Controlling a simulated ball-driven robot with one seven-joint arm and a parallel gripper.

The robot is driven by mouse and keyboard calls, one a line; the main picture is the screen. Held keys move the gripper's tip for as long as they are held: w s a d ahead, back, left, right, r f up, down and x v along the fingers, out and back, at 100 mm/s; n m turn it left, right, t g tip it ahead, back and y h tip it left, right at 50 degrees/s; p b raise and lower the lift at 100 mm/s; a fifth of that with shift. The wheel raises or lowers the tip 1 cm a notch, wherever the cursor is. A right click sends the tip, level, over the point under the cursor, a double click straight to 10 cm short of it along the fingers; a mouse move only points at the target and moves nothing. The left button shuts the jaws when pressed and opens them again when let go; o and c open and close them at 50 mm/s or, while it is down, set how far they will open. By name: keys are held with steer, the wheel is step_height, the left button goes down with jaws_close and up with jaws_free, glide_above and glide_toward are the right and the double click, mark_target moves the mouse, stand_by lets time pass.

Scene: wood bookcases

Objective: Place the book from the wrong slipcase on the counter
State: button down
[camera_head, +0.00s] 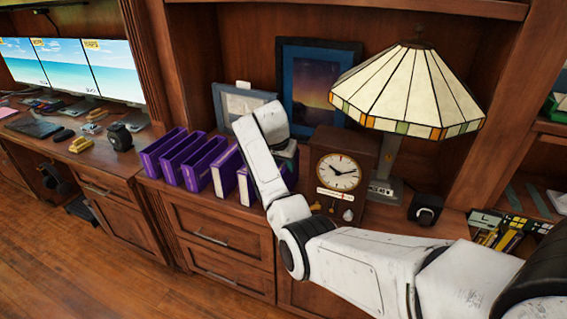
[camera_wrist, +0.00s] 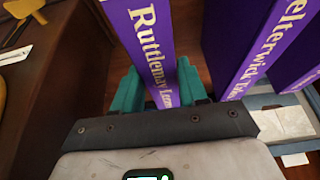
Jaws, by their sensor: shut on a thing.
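In the head view, several purple slipcases or books (camera_head: 186,158) stand in a row on the wooden counter (camera_head: 150,186). One with a pale edge (camera_head: 226,170) is near my arm. My arm hides most of the gripper and the row's right end.
A wooden clock (camera_head: 343,160) stands right of the row. A stained-glass lamp (camera_head: 408,92) stands behind it. Framed pictures (camera_head: 313,85) lean at the back wall. A small black device (camera_head: 425,208) sits right of the clock, with some bare counter around it. Monitors (camera_head: 100,70) are far left.

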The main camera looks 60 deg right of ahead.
steer(key=c, duration=0.6)
jaws_free()
steer(key=shift+f, duration=0.1)
steer(key=v, duration=1.2)
steer(key=s+a+f+n+y, duration=0.1)
steer(key=s+a+f+n, duration=0.25)
steer(key=a+f, duration=0.65)
steer(key=s+a+f+n, duration=0.3)
steer(key=a+f+n, duration=0.2)
steer(key=a+f, duration=0.4)
steer(key=s+a+f+n+y, duration=0.1)
steer(key=s+a+f+n, duration=0.2)
steer(key=s+a, duration=0.5)
steer(key=s+a+f+n+y, duration=0.2)
steer(key=s+a+n, duration=0.3)
steer(key=s+a, duration=0.3)
steer(key=shift+s+a+f+t, duration=0.3)
steer(key=shift+s+f, duration=0.4)
steer(key=shift+s, duration=0.3)
